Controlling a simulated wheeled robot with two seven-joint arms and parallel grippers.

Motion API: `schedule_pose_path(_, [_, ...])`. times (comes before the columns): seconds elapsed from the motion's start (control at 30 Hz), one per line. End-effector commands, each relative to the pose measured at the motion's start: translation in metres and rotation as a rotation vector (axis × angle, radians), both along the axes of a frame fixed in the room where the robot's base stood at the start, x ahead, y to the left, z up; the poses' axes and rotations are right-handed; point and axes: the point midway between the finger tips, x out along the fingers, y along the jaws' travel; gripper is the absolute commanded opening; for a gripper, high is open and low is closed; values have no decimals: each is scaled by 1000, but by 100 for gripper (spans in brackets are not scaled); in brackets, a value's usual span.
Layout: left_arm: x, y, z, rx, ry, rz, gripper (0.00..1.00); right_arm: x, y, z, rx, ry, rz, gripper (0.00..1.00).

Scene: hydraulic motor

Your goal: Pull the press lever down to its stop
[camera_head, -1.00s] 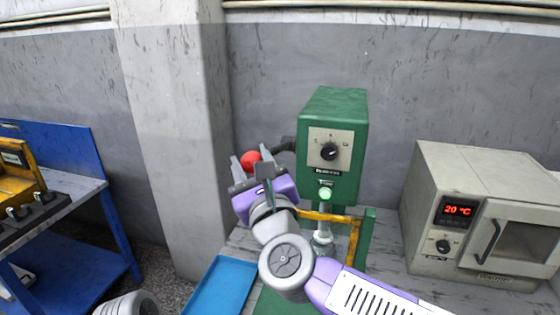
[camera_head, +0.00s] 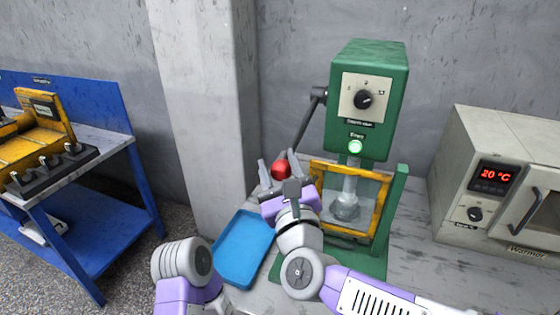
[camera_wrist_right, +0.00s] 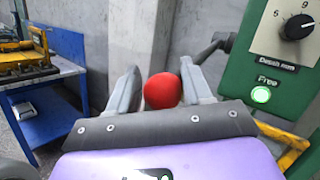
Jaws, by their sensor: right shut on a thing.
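The green press (camera_head: 372,75) stands on the bench, with a lit green lamp marked Free (camera_wrist_right: 261,94). Its dark grey lever (camera_head: 309,122) slopes steeply down and left from the pivot at the housing's side, ending in a red ball knob (camera_head: 281,171). My right gripper (camera_head: 279,166) is shut on the knob, one finger on each side; the right wrist view also shows the knob (camera_wrist_right: 162,91) between the fingers (camera_wrist_right: 160,85). The press ram (camera_head: 349,185) shows behind the yellow-framed guard. My left gripper is out of view; only part of the left arm shows at the bottom.
A blue tray (camera_head: 243,247) lies on the bench left of the press. A beige warmer (camera_head: 490,150) reading 20 °C stands at right. A blue workbench (camera_head: 118,170) with a yellow fixture (camera_head: 38,150) is at left. A concrete pillar (camera_head: 197,110) rises behind.

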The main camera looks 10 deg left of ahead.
Motion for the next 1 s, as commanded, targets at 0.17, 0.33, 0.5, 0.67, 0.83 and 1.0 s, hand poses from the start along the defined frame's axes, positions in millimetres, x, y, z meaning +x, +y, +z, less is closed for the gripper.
schedule_pose_path(0.17, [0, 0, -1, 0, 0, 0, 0, 4, 0, -15, -10, 33, 0, 0])
schedule_pose_path(0.33, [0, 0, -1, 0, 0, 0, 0, 5, -1, -15, -10, 33, -2, 0])
schedule_pose_path(0.5, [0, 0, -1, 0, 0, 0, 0, 5, -1, -14, -10, 29, -2, 68])
schedule_pose_path(0.67, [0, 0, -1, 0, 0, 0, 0, 3, -1, -11, -8, 22, -2, 68])
schedule_pose_path(0.83, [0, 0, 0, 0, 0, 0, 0, 1, -2, -9, -8, 17, -1, 68])
schedule_pose_path(1.0, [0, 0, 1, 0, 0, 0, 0, -16, -11, -12, -8, 16, -2, 68])
